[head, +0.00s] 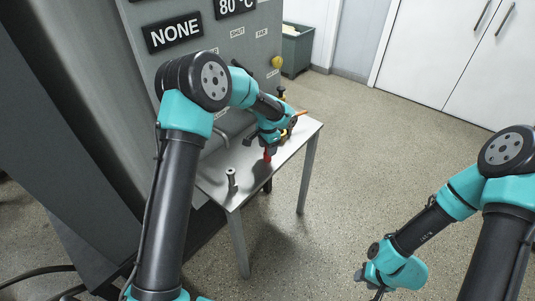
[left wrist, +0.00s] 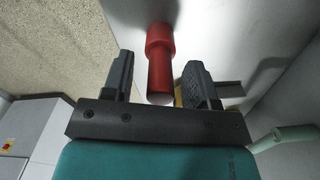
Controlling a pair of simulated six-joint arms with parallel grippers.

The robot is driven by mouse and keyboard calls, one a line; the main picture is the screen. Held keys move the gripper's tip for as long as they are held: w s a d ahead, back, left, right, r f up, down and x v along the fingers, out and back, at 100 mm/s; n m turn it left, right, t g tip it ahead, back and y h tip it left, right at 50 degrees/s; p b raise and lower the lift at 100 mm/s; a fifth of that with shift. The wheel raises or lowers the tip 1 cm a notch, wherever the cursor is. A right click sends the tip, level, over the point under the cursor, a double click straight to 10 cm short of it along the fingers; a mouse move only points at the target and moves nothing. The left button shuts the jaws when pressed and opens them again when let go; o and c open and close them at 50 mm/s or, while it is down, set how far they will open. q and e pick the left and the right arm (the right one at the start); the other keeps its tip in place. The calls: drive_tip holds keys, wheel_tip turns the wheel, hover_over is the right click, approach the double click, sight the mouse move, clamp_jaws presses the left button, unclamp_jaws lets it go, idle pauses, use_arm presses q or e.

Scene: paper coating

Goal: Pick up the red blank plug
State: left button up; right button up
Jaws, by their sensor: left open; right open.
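The red blank plug (left wrist: 160,55) stands on the table, between the two fingers of my left gripper (left wrist: 162,80) in the left wrist view. The fingers are open, with a gap on each side of the plug. In the head view the plug (head: 267,155) shows as a small red piece just below my left gripper (head: 262,146). The rest of it is hidden there by the gripper. My right gripper (head: 376,286) hangs over open floor at the lower right, away from the table, and is open; its fingertips are partly cut off at the frame's bottom edge.
The grey metal table (head: 218,178) stands against a machine panel with a "NONE" sign (head: 173,32). Dark and orange items lie behind my left gripper. A grey bin (head: 296,50) stands beyond.

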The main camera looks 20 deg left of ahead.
use_arm(q)
drive_tip(key=shift+c, duration=0.4)
clamp_jaws()
drive_tip(key=shift+r, duration=0.1)
drive_tip(key=shift+r, duration=0.45)
wheel_tip(320, 180, up, 3)
drive_tip(key=shift+f, duration=0.15)
drive_tip(key=s+d+r, duration=0.1)
drive_tip(key=s+d, duration=0.3)
drive_tip(key=s, duration=1.1)
drive_tip(key=shift+s+d, duration=0.2)
drive_tip(key=shift+r, duration=0.1)
